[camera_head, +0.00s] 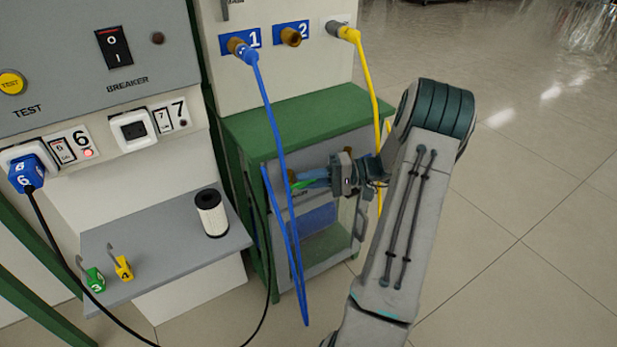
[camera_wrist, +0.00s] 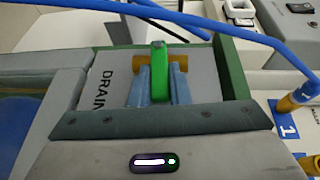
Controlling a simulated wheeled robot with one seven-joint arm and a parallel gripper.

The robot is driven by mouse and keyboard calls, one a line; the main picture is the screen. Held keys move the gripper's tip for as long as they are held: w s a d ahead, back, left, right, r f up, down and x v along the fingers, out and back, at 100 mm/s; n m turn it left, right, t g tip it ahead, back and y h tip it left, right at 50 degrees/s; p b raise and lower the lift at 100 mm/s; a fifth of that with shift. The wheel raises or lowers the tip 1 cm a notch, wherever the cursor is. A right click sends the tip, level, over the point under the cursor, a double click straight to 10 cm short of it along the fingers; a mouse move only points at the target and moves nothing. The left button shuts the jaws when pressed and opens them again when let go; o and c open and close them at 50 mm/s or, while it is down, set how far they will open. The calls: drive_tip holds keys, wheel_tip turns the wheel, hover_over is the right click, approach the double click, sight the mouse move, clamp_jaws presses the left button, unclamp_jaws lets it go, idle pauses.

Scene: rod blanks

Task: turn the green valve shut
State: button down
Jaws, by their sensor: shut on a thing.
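The green valve handle (camera_wrist: 158,60) sits on a brass valve body (camera_wrist: 180,62) beside a "DRAIN" label in the wrist view. The handle runs crosswise to the brass body in that view. My gripper (camera_wrist: 160,88) has one finger on each side of the handle and is shut on it. In the head view, my gripper (camera_head: 312,176) reaches from the right to the front of the green-topped cabinet. Only a small bit of the green handle (camera_head: 302,184) shows there, and the fingers and blue hose partly hide the valve.
A blue hose (camera_head: 272,125) hangs from port 1 close by my gripper and crosses the top of the wrist view. A yellow hose (camera_head: 368,80) hangs behind my arm. A grey shelf (camera_head: 160,250) at left holds a white roll (camera_head: 211,213) and two tagged padlocks. Open floor lies right.

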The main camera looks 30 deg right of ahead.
drive_tip(key=shift+f+y, duration=0.25)
drive_tip(key=shift+y, duration=0.25)
drive_tip(key=c, duration=1.4)
unclamp_jaws()
drive_tip(key=shift+o, duration=0.2)
drive_tip(key=shift+r, duration=0.1)
wheel_tip(320, 180, up, 4)
drive_tip(key=shift+d+f+p, duration=0.1)
drive_tip(key=shift+p, duration=0.85)
drive_tip(key=s+d+r+p, duration=0.2)
drive_tip(key=s+d+r, duration=0.5)
drive_tip(key=s, duration=0.2)
drive_tip(key=shift+d+p, duration=0.2)
drive_tip(key=shift+p, duration=0.2)
